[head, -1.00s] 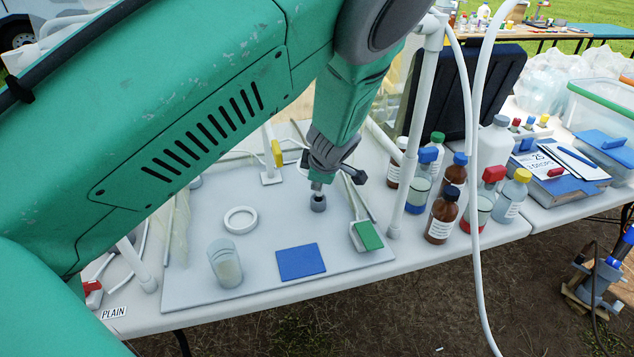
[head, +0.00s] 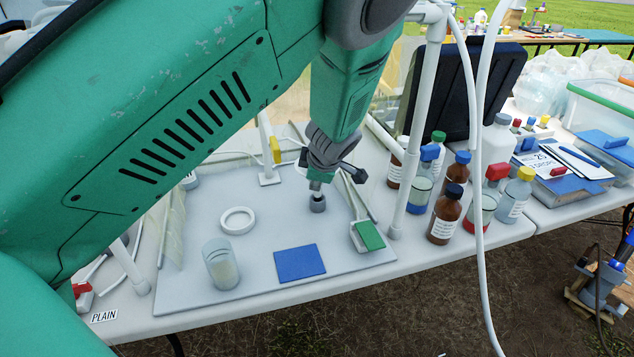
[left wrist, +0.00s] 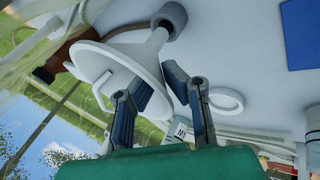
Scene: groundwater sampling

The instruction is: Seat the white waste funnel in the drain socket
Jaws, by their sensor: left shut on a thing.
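The white waste funnel (left wrist: 118,68) shows in the left wrist view, tilted, its wide mouth toward the lower left. Its stem runs to a short grey cylinder, the drain socket (left wrist: 172,19). How deep the stem sits in it I cannot tell. My left gripper (left wrist: 158,84) is shut on the funnel, one finger in front of the cone. In the head view my left gripper (head: 328,158) is above the grey socket (head: 317,203) on the pale board, and most of the funnel is hidden behind it. My right gripper is not in view.
A white ring (head: 238,220), a clear cup (head: 221,264) and a blue pad (head: 300,263) lie on the board (head: 190,285). A white post (head: 415,150) and several bottles stand farther right.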

